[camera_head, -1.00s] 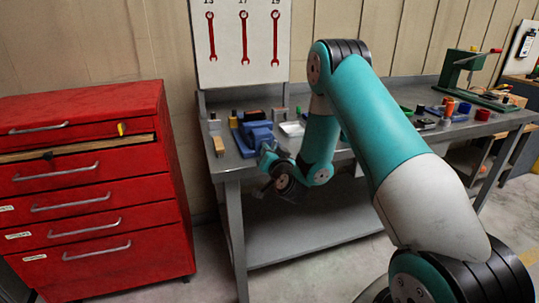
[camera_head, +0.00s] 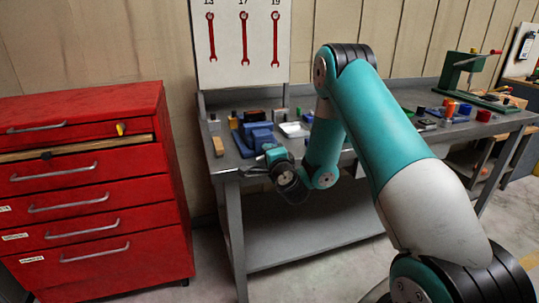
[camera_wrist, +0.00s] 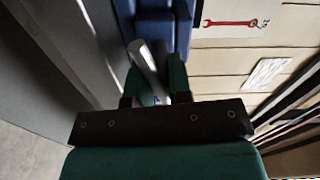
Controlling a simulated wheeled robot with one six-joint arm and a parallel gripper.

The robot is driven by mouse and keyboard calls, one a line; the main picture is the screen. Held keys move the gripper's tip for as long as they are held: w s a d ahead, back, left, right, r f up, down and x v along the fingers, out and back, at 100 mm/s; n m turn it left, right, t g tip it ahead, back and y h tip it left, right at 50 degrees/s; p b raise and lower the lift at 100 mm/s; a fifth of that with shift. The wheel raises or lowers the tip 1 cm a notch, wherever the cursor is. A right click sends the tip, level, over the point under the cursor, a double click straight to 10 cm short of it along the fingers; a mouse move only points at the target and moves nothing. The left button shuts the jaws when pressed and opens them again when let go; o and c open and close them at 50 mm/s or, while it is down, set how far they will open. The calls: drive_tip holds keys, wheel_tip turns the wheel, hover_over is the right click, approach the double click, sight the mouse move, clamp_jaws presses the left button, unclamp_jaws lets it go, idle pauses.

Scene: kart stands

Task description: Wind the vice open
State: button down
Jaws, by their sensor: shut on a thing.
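The blue vice (camera_head: 256,136) sits on the left end of the grey workbench, near its front edge. Its blue body also shows at the top of the wrist view (camera_wrist: 125,14). My gripper (camera_head: 250,170) is at the front of the vice, by the bench edge. In the wrist view my gripper (camera_wrist: 156,82) has its two green fingers closed on the silver bar of the vice handle (camera_wrist: 146,60), which slants between them. The vice's jaw gap is too small to make out.
A red drawer cabinet (camera_head: 95,200) stands left of the workbench (camera_head: 229,165). A wooden block (camera_head: 218,146) lies left of the vice and a white tray (camera_head: 292,129) right of it. More small items and a green press (camera_head: 452,72) are further right.

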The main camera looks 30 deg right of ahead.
drive_tip(key=shift+f+m, duration=0.1)
drive_tip(key=shift+m, duration=1.8)
drive_tip(key=c, duration=1.1)
unclamp_jaws()
drive_tip(key=shift+o, duration=0.2)
